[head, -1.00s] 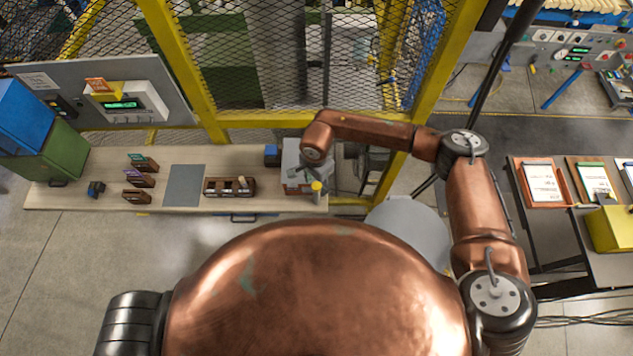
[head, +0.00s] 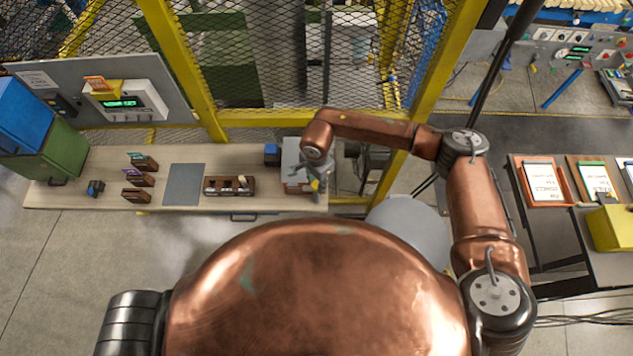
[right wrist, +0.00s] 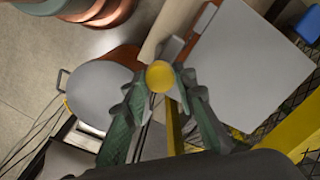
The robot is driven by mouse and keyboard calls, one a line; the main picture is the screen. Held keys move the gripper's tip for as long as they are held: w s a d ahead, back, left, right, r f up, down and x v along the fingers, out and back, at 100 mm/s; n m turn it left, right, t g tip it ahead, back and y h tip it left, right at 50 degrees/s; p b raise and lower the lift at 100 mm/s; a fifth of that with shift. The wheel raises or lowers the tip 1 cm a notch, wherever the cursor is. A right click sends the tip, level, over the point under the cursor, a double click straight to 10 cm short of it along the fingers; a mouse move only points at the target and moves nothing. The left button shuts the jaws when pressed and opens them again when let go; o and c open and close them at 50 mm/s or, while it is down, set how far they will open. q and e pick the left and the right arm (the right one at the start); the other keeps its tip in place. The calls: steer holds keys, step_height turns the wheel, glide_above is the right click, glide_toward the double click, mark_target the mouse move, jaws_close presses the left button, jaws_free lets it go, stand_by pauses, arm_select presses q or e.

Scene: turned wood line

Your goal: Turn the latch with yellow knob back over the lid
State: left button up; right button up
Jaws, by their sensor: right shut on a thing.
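The yellow knob (head: 315,185) of the latch is at the front right corner of a grey-lidded box at the right end of the bench. My right gripper (head: 318,180) is over that corner and shut on the knob. In the right wrist view the knob (right wrist: 160,77) sits between the two green-grey fingers, near their tips. The pale grey lid (right wrist: 247,62) lies to the right of the fingers there, with an orange-red box side at its edge. The latch arm under the knob is mostly hidden by the fingers. My left gripper is out of view.
A dark wooden tray (head: 229,186) with small parts, a grey mat (head: 184,184) and several small brown holders stand left of the box. A small dark blue block (head: 272,154) is close beside it. A yellow-framed mesh fence (head: 290,60) rises behind the bench.

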mark_target(317, 184)
steer(key=shift+f+m+b, duration=0.15)
steer(key=shift+m+b, duration=0.25)
steer(key=shift+b, duration=0.25)
steer(key=m+b, duration=1.1)
steer(key=b, duration=0.2)
steer(key=m+b, duration=0.2)
steer(key=m, duration=0.1)
steer(key=shift+m+b, duration=1)
steer(key=shift+m, duration=0.4)
steer(key=shift+r, duration=0.2)
steer(key=o, duration=1.2)
steer(key=shift+c, duration=0.2)
step_height(317, 184, up, 12)
